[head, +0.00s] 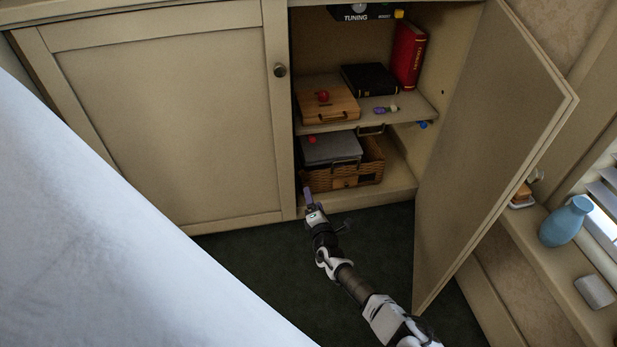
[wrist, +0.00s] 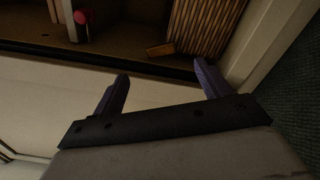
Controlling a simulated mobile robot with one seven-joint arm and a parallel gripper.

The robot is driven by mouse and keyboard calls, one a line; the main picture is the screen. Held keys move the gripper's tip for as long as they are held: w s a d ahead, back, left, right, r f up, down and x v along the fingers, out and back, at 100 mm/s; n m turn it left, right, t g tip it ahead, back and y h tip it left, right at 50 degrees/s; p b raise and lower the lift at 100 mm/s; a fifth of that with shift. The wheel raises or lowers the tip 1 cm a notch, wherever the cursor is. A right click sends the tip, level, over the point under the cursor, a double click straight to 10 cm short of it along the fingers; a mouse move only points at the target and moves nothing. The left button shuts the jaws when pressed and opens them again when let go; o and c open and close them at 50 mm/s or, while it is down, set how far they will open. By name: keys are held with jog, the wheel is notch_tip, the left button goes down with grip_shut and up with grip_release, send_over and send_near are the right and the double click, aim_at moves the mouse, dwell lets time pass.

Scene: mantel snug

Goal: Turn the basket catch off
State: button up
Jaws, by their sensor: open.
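The wicker basket (head: 319,182) stands on the cabinet floor under the shelf, holding a grey box (head: 330,149). A small wooden catch (head: 345,183) sits low on its front; which way it is turned is too small to tell. In the wrist view the wicker (wrist: 203,28) is at the top, with a small brown piece (wrist: 160,49), likely the catch, beyond the fingertips. My gripper (head: 307,194) is at the cabinet's front edge, left of the catch. The wrist view shows my gripper (wrist: 162,74) open, its purple fingers apart with nothing between them.
The open cabinet door (head: 490,150) stands to the right of my arm. The shelf (head: 408,109) above the basket carries a wooden case (head: 328,104), a black book (head: 369,79) and a red book (head: 408,55). A white surface (head: 110,240) fills the lower left. Dark carpet (head: 250,262) lies clear before the cabinet.

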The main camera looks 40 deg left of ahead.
aim_at(308, 179)
jog(key=b+x, duration=0.3)
jog(key=x, duration=0.6)
jog(key=shift+w+f+b, duration=0.1)
jog(key=shift+f+b, duration=0.05)
jog(key=shift+b, duration=0.15)
jog(key=shift+w+a, duration=0.4)
jog(key=shift+a, duration=0.1)
jog(key=c, duration=1)
jog(key=shift+r+n+b, duration=0.3)
jog(key=shift+n+b, duration=0.1)
jog(key=shift+n, duration=0.4)
jog(key=o, duration=1)
jog(key=shift+m, duration=0.3)
